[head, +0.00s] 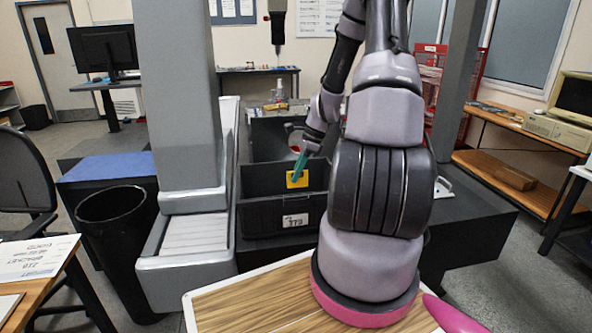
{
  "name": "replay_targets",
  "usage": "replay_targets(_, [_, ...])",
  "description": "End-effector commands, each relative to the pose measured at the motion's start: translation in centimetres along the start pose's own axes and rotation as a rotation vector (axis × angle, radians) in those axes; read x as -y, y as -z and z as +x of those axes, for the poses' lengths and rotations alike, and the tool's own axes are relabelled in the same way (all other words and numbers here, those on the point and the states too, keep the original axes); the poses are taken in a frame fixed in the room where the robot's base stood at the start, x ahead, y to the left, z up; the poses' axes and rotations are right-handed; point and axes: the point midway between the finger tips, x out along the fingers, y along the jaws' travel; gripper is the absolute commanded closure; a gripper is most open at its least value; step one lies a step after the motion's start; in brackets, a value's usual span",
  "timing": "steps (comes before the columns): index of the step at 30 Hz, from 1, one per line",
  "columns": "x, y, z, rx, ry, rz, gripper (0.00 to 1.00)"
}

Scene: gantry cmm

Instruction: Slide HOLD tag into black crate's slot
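The black crate (262,218) stands on a dark surface beyond my base. A white label (295,220) with dark characters is on its front; I cannot make out a separate slot. A yellow tag (291,183), which I take for the HOLD tag, is tilted a little above the crate's front rim. Its lettering is too small to read. My gripper (299,169) points down with teal fingers that look closed on the tag's upper part. The fingers cover part of the tag. My own arm hides the crate's right end.
A grey column (180,100) on a pale rail stands just left of the crate. A black bin (115,225) and a blue-topped block (108,167) are farther left. A wooden bench (510,180) with an old computer is at the right. The air above the crate's left part is clear.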

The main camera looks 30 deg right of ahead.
Motion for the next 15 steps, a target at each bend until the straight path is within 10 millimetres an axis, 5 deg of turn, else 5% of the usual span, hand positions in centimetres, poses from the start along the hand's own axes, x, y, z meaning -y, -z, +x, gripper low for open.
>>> replay_targets(15, [0.0, 0.19, 0.78, 0.001, -0.001, -0.001, 1.0])
